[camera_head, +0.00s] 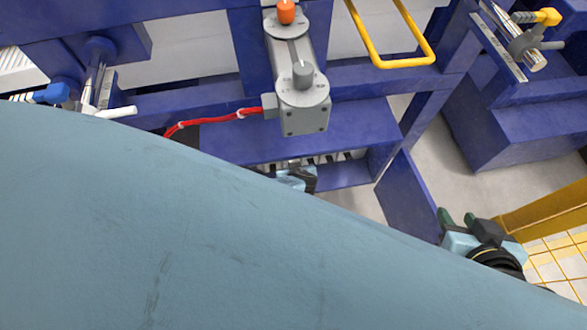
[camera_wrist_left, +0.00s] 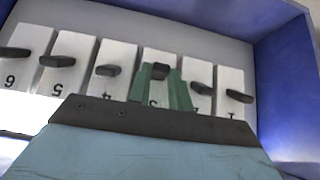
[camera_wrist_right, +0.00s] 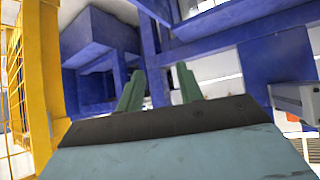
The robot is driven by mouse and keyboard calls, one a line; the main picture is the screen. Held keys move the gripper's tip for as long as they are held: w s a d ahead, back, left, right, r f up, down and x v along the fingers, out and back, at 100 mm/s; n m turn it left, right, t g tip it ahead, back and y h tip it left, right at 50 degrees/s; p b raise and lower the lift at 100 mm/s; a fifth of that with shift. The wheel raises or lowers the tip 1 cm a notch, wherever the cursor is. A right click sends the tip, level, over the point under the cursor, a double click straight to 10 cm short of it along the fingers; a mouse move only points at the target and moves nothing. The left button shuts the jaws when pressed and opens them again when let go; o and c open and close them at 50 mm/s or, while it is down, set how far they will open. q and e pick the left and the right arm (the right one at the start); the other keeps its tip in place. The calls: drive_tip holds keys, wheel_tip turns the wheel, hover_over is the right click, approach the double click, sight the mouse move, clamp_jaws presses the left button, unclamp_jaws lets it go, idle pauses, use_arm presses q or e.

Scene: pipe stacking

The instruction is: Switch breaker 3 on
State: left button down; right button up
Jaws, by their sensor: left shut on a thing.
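In the left wrist view, a row of white breakers with dark levers is numbered upside down, from 6 at the left to 1 at the right. Breaker 3 (camera_wrist_left: 147,58) is right of the middle, its dark lever (camera_wrist_left: 160,71) between the green fingertips of my left gripper (camera_wrist_left: 162,78). This gripper is shut on that lever; the fingers partly hide the 3. In the head view, my left gripper (camera_head: 308,178) is mostly hidden at the blue breaker box (camera_head: 345,174). My right gripper (camera_head: 457,218) is open and empty at the right; its spread fingers show in the right wrist view (camera_wrist_right: 158,86).
Levers of breaker 4 (camera_wrist_left: 107,70) and breaker 2 (camera_wrist_left: 201,88) are close beside my left fingers. Blue box walls (camera_wrist_left: 284,85) bound the row. A yellow guard (camera_head: 545,210) stands near my right gripper.

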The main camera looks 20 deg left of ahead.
use_arm(q)
drive_tip(key=c, duration=1.3)
unclamp_jaws()
drive_tip(key=shift+a, duration=0.15)
use_arm(e)
drive_tip(key=s+d+f+g+h+p, duration=0.2)
drive_tip(key=s+d+f+g+p, duration=0.25)
drive_tip(key=s, duration=0.45)
drive_tip(key=d+f+g+p, duration=0.2)
drive_tip(key=d+f+p, duration=0.15)
drive_tip(key=f, duration=0.85)
use_arm(q)
drive_tip(key=shift+p+v, duration=2.3)
drive_tip(key=shift+v, duration=4.45)
use_arm(e)
drive_tip(key=s+d+f+g, duration=0.1)
drive_tip(key=s+d+f, duration=0.2)
drive_tip(key=s+f, duration=0.4)
drive_tip(key=shift+s+d+f+h, duration=0.25)
drive_tip(key=shift+d+f+h, duration=0.15)
drive_tip(key=shift+f, duration=1.4)
